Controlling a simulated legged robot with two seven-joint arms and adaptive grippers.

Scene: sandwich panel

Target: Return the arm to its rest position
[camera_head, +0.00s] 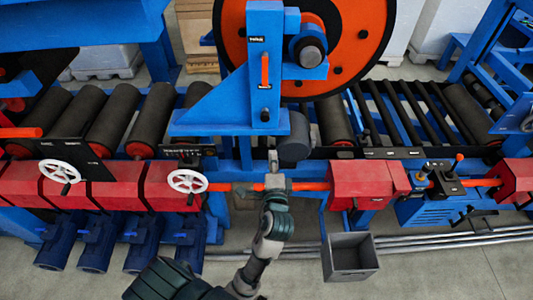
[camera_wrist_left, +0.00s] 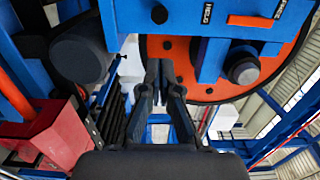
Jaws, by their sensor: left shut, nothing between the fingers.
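My left arm reaches up from the bottom of the head view, and its gripper (camera_head: 273,158) points away from me at the front of the machine. It is in front of the orange rail and just left of a dark grey cylinder (camera_head: 294,140). In the left wrist view the two dark fingers (camera_wrist_left: 160,66) are close together and hold nothing. Behind them is the large orange disc (camera_wrist_left: 190,70). I cannot tell whether the fingertips touch the machine. My right gripper is in neither view.
Red housings (camera_head: 360,181) and white handwheels (camera_head: 187,181) line the machine front. A grey open bin (camera_head: 350,273) stands on the floor right of my arm. Floor at the lower right is clear.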

